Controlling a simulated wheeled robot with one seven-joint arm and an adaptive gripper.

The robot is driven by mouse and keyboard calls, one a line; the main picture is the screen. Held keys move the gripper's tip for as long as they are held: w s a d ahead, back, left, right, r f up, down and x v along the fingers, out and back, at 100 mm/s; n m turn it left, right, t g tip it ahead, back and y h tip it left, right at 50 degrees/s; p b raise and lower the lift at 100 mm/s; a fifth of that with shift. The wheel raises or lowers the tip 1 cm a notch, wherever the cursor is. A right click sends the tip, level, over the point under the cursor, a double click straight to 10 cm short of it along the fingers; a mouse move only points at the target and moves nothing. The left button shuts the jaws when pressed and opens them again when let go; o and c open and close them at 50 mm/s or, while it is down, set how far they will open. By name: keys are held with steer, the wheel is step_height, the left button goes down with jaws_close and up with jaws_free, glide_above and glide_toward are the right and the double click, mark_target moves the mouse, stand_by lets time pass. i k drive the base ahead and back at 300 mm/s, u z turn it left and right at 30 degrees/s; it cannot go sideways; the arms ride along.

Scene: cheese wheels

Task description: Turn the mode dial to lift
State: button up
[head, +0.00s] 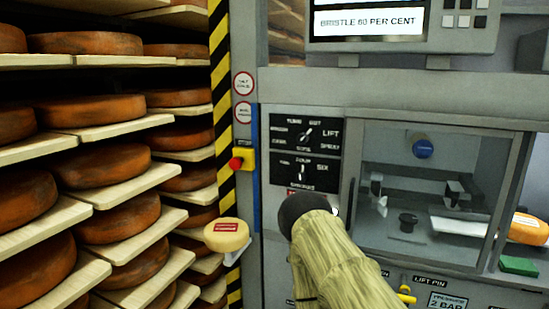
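The mode dial (305,135) is a small knob on the upper black label panel in the head view. Words ring it, with LIFT (330,133) to its right and SPRAY just below that. The knob lies on a slant; its light end seems to point up and right, between the top labels and LIFT, but it is too small to be sure. My arm in a pale sleeve rises from the bottom, and its dark end, my gripper (303,208), is below the dial panels, apart from the mode dial. Its fingers are hidden, so its opening does not show.
A second dial (301,177) sits on the lower black panel, just above my gripper. A red stop button (236,163) is to the left. A windowed chamber (421,190) is to the right. Shelves of cheese wheels (123,216) fill the left, with a pale labelled cheese (226,236) nearer.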

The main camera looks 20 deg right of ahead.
mark_target(303, 138)
steer(key=u, duration=2.55)
steer(key=k, duration=1)
steer(key=z, duration=2.15)
